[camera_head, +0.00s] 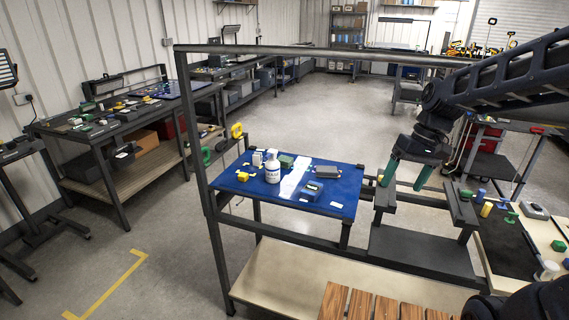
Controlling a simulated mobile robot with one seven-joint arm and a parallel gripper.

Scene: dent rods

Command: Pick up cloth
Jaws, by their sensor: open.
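A white, flat strip that looks like the cloth (292,183) lies on the blue mat (345,187) of the small work table. It runs front to back across the middle of the mat. My gripper (405,182) is to the right of this table, with its two green fingers pointing down and spread apart. It is open, with nothing seen between the fingers, and apart from the cloth.
A white bottle (272,172) stands just left of the cloth, and a dark blue box (311,191) sits right of it. A green box (286,161) is behind. A metal frame bar (330,52) crosses above the table. A wooden slatted surface (372,306) is in front.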

